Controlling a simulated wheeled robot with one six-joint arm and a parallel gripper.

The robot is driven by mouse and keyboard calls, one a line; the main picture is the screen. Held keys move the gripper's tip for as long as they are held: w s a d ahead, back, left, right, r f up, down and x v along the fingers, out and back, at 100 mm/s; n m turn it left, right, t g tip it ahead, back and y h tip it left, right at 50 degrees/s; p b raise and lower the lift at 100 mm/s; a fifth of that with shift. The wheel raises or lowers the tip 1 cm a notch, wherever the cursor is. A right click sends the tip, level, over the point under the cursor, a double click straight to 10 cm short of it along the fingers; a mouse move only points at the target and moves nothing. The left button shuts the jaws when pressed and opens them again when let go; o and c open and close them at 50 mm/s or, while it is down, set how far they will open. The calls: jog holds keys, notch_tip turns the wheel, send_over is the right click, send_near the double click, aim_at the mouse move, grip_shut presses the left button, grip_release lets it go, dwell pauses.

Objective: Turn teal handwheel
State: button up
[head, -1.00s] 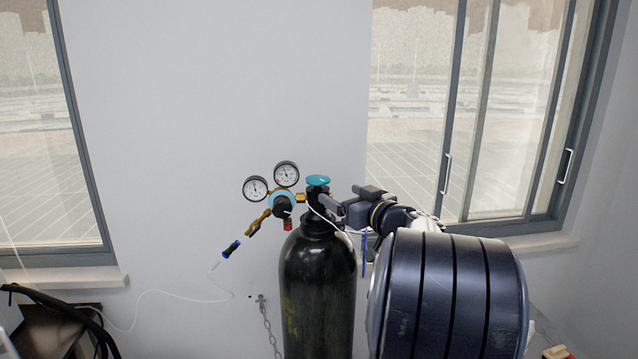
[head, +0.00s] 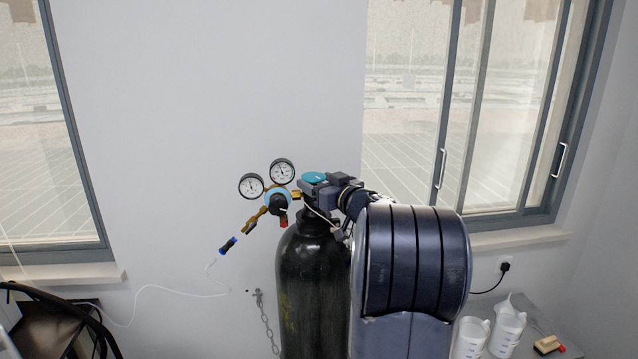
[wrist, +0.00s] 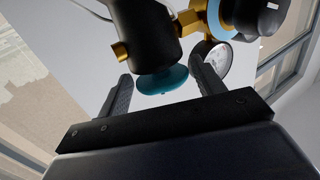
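The teal handwheel (head: 314,177) sits on top of the valve of the black gas cylinder (head: 312,265). In the wrist view the handwheel (wrist: 163,80) shows upside down, below the dark valve body (wrist: 145,35). My gripper (head: 313,187) comes in from the right at the handwheel's height. In the wrist view my gripper (wrist: 163,88) is open, with one finger on each side of the handwheel and visible gaps to it. In the head view the gripper hides part of the valve and the wheel's lower edge.
Two pressure gauges (head: 266,179) and a brass regulator with a black knob (head: 278,204) stand just left of the valve. One gauge (wrist: 215,58) shows close beside the right finger in the wrist view. A thin white hose (head: 180,291) hangs left. White jugs (head: 507,328) stand at lower right.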

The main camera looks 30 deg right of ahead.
jog(key=c, duration=0.6)
jog(key=shift+o, duration=0.2)
jog(key=shift+a+m+h+b, duration=0.25)
jog(key=shift+m+h+b, duration=0.3)
jog(key=shift+h, duration=0.45)
jog(key=m+h+b, duration=0.2)
jog(key=shift+a+f+h, duration=0.15)
jog(key=shift+h, duration=0.25)
jog(key=m+g+h+b, duration=0.1)
jog(key=h+b, duration=0.1)
jog(key=b, duration=0.2)
jog(key=shift+w+a+m+b, duration=0.1)
jog(key=shift+m+b, duration=0.15)
jog(key=shift+b, duration=0.15)
jog(key=shift+r+m+g+h+b, duration=0.25)
jog(key=shift+m+g+h+b, duration=0.15)
jog(key=shift+h+b, duration=0.5)
jog(key=o, duration=0.8)
jog(key=shift+c, duration=0.2)
jog(key=shift+o, duration=0.6)
jog(key=shift+f, duration=0.1)
